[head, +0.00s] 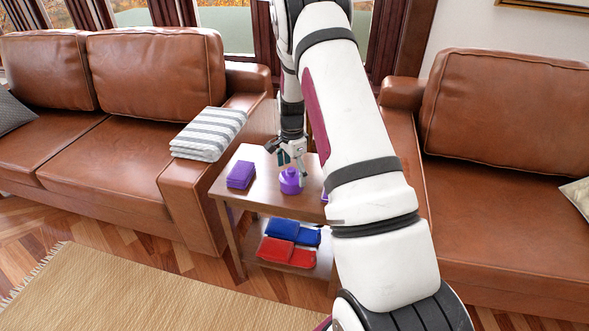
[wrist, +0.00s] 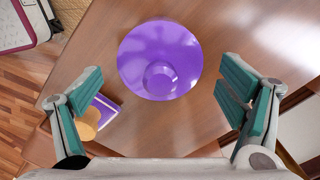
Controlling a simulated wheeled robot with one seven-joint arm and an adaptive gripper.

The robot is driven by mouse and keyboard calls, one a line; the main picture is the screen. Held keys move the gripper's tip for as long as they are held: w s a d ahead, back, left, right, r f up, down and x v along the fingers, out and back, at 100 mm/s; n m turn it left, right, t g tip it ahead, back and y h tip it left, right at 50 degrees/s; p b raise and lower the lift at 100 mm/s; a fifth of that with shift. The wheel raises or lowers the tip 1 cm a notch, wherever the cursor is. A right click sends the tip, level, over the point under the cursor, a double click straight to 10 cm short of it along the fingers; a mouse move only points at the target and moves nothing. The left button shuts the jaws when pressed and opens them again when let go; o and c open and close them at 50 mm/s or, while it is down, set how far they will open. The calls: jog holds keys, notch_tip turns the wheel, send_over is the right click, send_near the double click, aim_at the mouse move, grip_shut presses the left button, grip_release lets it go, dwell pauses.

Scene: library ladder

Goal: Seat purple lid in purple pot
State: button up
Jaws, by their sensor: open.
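A round purple lid (wrist: 160,45) with a round knob (wrist: 160,78) shows from above in the wrist view. In the head view the lid appears on top of the purple pot (head: 290,187) on the small wooden side table. Whether it is fully seated I cannot tell; the lid hides the pot in the wrist view. My gripper (head: 291,158) is just above the pot. In the wrist view its fingers (wrist: 160,88) are open and apart, either side of the knob, with nothing between them.
A purple box (head: 240,175) stands on the side table (head: 257,156), left of the pot. In the wrist view a tan round thing (wrist: 87,123) overlaps a purple item (wrist: 106,106). Blue (head: 281,229) and red (head: 277,250) items lie on the lower shelf. Sofas flank the table.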

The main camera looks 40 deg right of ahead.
aim_at(293, 169)
notch_tip(293, 169, up, 12)
dwell(0.5)
jog(key=shift+s, duration=0.1)
jog(key=s+a+r+n, duration=0.9)
jog(key=s+a+r, duration=0.5)
jog(key=a+r, duration=0.2)
jog(key=s+a+n, duration=0.4)
jog(key=s+n, duration=0.1)
jog(key=s, duration=0.7)
jog(key=s+a+n, duration=0.4)
jog(key=s+n, duration=0.1)
jog(key=s, duration=0.7)
notch_tip(293, 169, up, 22)
jog(key=t+p, duration=0.4)
jog(key=p, duration=1.6)
jog(key=shift+a+r+n, duration=0.15)
jog(key=shift+a+n, duration=0.1)
jog(key=shift+n, duration=0.05)
